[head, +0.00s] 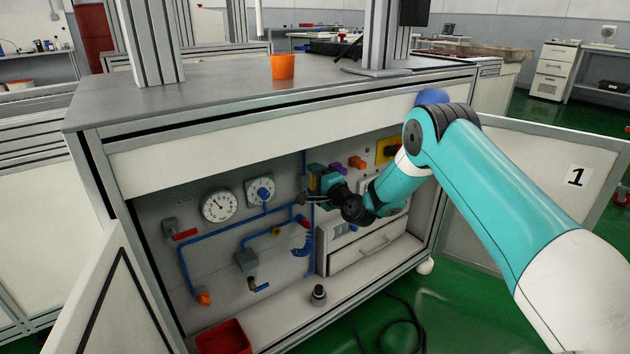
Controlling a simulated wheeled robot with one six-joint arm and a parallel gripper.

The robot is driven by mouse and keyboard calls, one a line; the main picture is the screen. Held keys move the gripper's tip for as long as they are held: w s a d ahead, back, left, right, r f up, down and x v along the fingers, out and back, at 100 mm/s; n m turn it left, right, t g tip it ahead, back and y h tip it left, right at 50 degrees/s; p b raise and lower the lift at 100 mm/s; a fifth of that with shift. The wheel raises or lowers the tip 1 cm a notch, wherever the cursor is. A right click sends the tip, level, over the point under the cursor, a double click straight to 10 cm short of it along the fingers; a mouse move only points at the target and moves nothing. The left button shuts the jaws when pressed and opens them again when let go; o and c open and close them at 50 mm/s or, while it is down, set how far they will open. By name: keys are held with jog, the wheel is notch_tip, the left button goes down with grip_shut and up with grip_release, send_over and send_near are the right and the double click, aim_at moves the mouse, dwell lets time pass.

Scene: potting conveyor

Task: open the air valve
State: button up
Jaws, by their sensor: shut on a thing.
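Inside the open cabinet, blue pipes (225,232) run along the grey back panel. A valve with a red lever (303,221) sits at the right end of the upper pipe run, and I take it for the air valve. My gripper (302,199) reaches in from the right, its dark fingers at this valve, just above the visible red lever. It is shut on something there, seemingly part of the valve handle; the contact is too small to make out. Another red lever (184,235) is at the upper left of the panel.
An orange fitting (203,298), a blue-handled valve (261,287) and a red bin (224,338) are lower. A white drawer unit (360,250) stands at right.

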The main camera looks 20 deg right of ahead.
jog(key=o, duration=0.9)
jog(key=shift+o, duration=0.2)
jog(key=b+v, duration=1.2)
jog(key=v, duration=0.5)
jog(key=shift+s+b, duration=0.15)
jog(key=shift+b, duration=0.2)
